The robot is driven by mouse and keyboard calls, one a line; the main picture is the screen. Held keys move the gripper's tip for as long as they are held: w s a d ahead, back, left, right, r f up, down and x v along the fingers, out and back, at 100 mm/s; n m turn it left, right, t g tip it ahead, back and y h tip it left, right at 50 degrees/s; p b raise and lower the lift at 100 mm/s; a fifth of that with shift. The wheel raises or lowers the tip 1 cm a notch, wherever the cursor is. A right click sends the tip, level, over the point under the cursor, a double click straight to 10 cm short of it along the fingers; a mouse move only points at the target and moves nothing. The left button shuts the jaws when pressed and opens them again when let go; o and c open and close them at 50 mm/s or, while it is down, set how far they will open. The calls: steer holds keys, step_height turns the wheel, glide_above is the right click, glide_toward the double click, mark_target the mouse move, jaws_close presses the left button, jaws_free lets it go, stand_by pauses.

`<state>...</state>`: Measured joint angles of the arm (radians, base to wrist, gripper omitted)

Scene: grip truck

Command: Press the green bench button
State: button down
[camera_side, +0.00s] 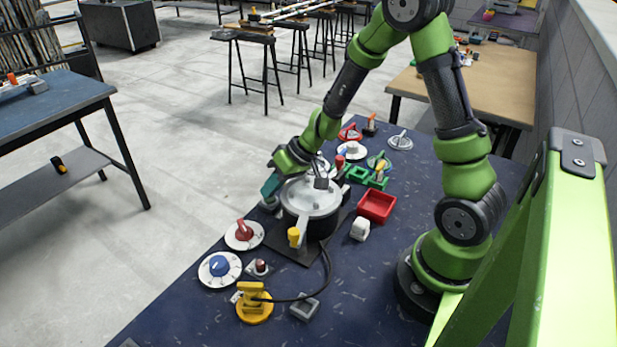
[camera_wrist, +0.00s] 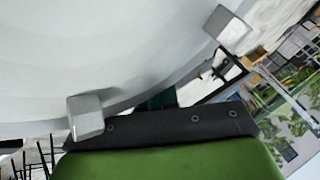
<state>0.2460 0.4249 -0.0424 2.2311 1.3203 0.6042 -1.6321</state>
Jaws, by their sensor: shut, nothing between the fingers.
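In the wrist view a large pale curved surface (camera_wrist: 70,50) fills the upper left, with a dark teal piece (camera_wrist: 162,98) by the mount.
The pot stands close to my gripper on a dark plate. Red (camera_side: 243,234) and blue (camera_side: 220,267) dials, a small red button (camera_side: 259,267) and a yellow fixture (camera_side: 254,302) lie in front. A red tray (camera_side: 376,206) and green blocks (camera_side: 359,175) are right of the pot.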

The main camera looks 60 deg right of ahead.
steer(key=shift+r, duration=0.1)
steer(key=shift+r, duration=3)
